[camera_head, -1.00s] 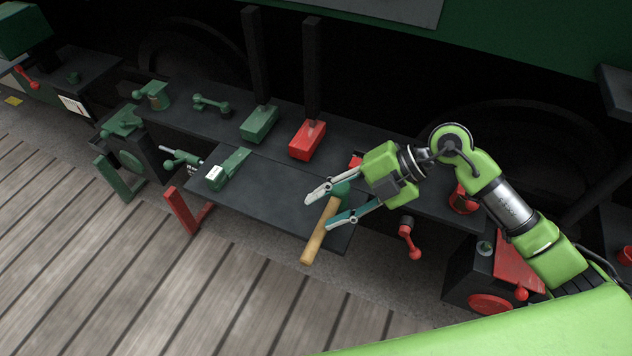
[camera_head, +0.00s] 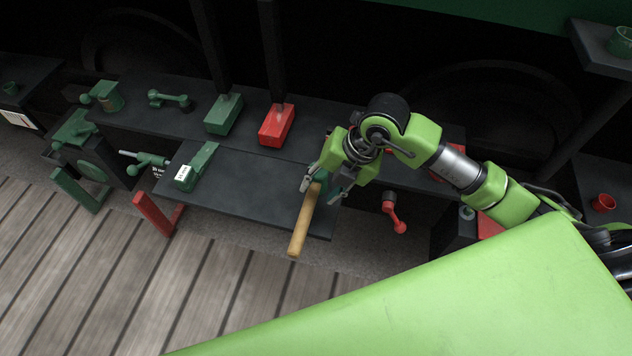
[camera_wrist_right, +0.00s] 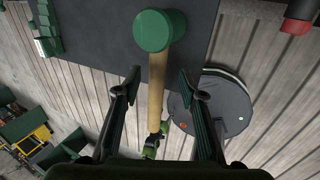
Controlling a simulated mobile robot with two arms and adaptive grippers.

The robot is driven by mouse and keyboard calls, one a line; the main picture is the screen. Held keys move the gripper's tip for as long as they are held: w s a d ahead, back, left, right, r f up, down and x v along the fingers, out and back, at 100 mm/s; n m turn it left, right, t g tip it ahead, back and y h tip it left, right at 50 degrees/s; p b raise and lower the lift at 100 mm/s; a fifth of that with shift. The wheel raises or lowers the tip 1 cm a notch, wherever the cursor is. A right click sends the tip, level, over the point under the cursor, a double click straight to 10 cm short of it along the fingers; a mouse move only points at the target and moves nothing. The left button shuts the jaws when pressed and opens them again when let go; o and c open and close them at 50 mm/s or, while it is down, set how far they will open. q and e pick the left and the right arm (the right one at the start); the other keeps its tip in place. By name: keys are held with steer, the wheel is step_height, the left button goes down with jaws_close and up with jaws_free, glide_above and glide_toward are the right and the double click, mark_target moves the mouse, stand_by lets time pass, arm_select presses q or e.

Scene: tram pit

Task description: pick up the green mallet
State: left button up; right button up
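The green mallet has a green head and a pale wooden handle (camera_head: 302,226). It lies on the dark lower shelf, and its handle sticks out past the front edge. My right gripper (camera_head: 320,191) is over the head end in the head view, its fingers spread to either side and partly hiding the head. In the right wrist view the green head (camera_wrist_right: 158,31) and the handle show between the two open fingers (camera_wrist_right: 159,83), with clear gaps on both sides. I cannot tell how far the fingertips are above the shelf. My left gripper is not in view.
A green block with a white label (camera_head: 196,167) lies on the shelf's left end. A green block (camera_head: 223,115) and a red block (camera_head: 277,126) stand behind. A red-handled lever (camera_head: 394,214) hangs right of the shelf.

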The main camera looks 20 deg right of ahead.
mark_target(313, 194)
steer(key=x, duration=0.5)
steer(key=shift+w+a, duration=0.1)
steer(key=shift+r, duration=0.1)
jaws_close()
steer(key=shift+r+p, duration=0.15)
steer(key=shift+p, duration=0.2)
steer(key=shift+r+p, duration=0.8)
steer(key=shift+r, duration=0.05)
steer(key=s+r+p, duration=1)
steer(key=s+r, duration=0.1)
steer(key=s, duration=0.3)
steer(key=shift+a, duration=0.35)
